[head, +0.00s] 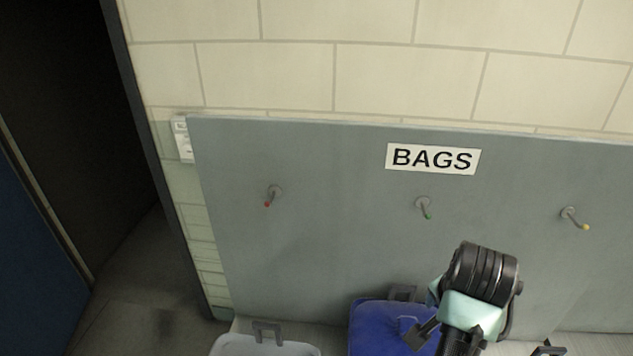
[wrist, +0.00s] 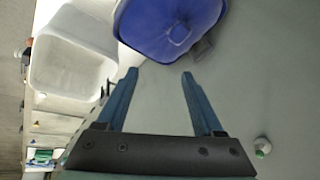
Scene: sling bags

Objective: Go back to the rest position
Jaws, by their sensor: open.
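My gripper shows in the wrist view (wrist: 158,74) with its two blue fingers apart and nothing between them. In the head view my wrist and the gripper's dark end are in front of the grey board, at the lower right; the fingers are not clear there. A blue bag-like thing (wrist: 170,25) is just beyond the fingertips in the wrist view, and I cannot tell if it is touched. It also shows in the head view (head: 372,322), low against the board, partly hidden by my arm.
The grey board (head: 320,230) has three bare hooks: red-tipped (head: 272,195), green-tipped (head: 424,208) and yellow-tipped (head: 575,218). A "BAGS" sign (head: 432,159) is above them. A pale tub-like thing (head: 265,346) stands left of the blue one. A dark opening lies at far left.

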